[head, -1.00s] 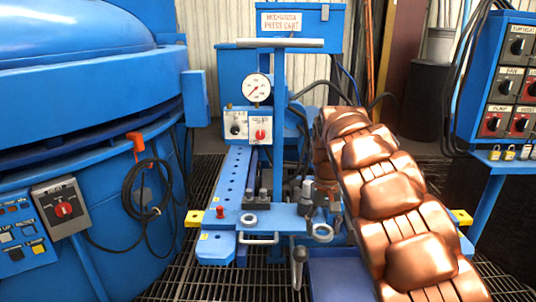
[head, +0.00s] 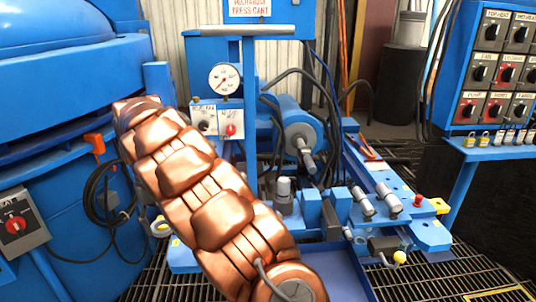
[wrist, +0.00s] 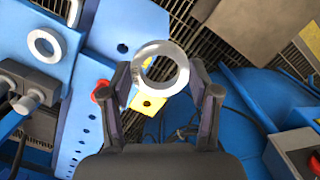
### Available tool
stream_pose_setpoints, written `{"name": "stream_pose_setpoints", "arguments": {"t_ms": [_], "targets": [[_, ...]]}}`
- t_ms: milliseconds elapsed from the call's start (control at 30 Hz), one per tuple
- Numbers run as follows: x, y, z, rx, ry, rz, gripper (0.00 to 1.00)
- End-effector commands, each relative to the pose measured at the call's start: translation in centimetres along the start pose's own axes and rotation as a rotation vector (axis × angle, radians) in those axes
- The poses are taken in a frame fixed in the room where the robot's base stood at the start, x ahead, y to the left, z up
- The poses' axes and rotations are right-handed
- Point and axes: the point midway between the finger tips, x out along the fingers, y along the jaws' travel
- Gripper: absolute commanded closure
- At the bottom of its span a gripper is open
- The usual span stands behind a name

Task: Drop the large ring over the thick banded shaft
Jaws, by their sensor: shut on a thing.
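My gripper (wrist: 158,100) is shut on a pale silver ring (wrist: 179,82), which sits between its fingertips in the wrist view. Below the ring are a yellow tab and the end of a blue holed plate. In the head view my copper arm hides most of the gripper; a pale ring edge (head: 155,220) shows beside the arm at the cart's left end. Grey posts stand on the cart, one at the middle (head: 283,190) and two at the right (head: 363,201). I cannot tell which is the thick banded shaft.
A second ring (wrist: 32,39) lies on a blue plate in the wrist view. A red knob (wrist: 101,91) is close left of the fingers. The press cart's gauge (head: 225,79) stands behind. A switch panel (head: 500,70) is at the right, the blue furnace (head: 60,120) at the left.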

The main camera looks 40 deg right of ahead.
Motion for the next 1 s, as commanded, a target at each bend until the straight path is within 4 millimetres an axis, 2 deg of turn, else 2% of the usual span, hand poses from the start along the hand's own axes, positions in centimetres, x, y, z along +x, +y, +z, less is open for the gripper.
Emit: {"name": "stream_pose_setpoints", "arguments": {"t_ms": [33,267,567,1000], "targets": [[-1.0,0.8,-0.1,0.031,0.001,-0.005,0.83],[-2.8,5.4,-0.7,0.234,0.002,-0.037,0.83],[-5.2,13.2,-0.7,0.556,0.014,-0.080,0.83],[-7.7,24.6,2.1,1.042,0.013,-0.138,0.83]]}}
